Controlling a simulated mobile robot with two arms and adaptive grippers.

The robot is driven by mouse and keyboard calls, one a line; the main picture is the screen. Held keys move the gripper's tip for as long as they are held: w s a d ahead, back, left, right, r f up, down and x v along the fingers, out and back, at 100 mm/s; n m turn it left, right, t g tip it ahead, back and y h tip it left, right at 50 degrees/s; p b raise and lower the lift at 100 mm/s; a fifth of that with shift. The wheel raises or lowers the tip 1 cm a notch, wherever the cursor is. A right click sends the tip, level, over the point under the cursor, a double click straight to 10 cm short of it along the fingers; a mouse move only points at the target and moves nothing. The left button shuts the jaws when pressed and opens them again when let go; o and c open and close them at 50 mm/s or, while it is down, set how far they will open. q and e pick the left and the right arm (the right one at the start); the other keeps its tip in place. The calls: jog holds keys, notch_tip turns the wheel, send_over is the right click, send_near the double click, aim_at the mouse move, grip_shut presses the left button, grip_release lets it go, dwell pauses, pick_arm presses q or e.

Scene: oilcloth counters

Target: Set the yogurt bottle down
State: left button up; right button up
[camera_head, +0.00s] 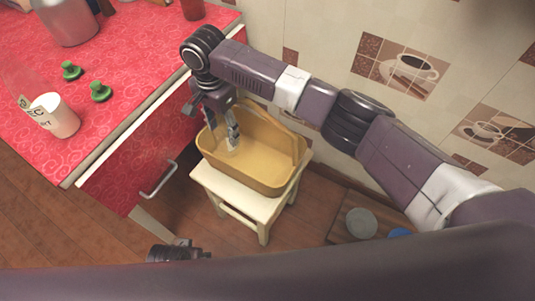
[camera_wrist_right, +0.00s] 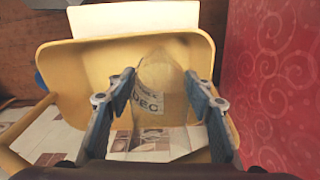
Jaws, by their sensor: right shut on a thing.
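My right gripper (camera_head: 226,128) reaches down into a yellow tub (camera_head: 262,170) that stands on a small cream stool (camera_head: 235,200). In the right wrist view the gripper (camera_wrist_right: 160,98) is shut on a see-through bottle (camera_wrist_right: 160,75) with a pale label, whose letters look like "DEC". I take this as the yogurt bottle. In that view the tub (camera_wrist_right: 95,60) surrounds it; I cannot tell whether its base touches the tub floor. A dark part of my left gripper (camera_head: 180,252) shows at the bottom of the head view; its fingers are not clear.
The red counter (camera_head: 120,60) stands left of the tub. On it are a white labelled container (camera_head: 55,115), two green knobbed things (camera_head: 100,91) and a grey metal canister (camera_head: 68,20). A drawer handle (camera_head: 158,180) juts toward the stool. The tiled wall is behind.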

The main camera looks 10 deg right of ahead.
pick_arm(q)
jog(key=shift+w+r+b, duration=0.25)
jog(key=shift+r+b, duration=0.1)
jog(key=shift+r, duration=0.75)
pick_arm(e)
jog(key=s+d, duration=0.8)
jog(key=d, duration=0.4)
jog(key=shift+s+d+f, duration=0.15)
jog(key=shift+s+f, duration=0.15)
jog(key=shift+s, duration=0.1)
jog(key=o, duration=1.6)
pick_arm(q)
jog(key=s+f+p, duration=0.3)
jog(key=s+f, duration=0.2)
jog(key=f, duration=0.5)
jog(key=shift+s+a+g, duration=0.2)
jog(key=shift+a+g, duration=0.1)
pick_arm(e)
jog(key=shift+r, duration=6)
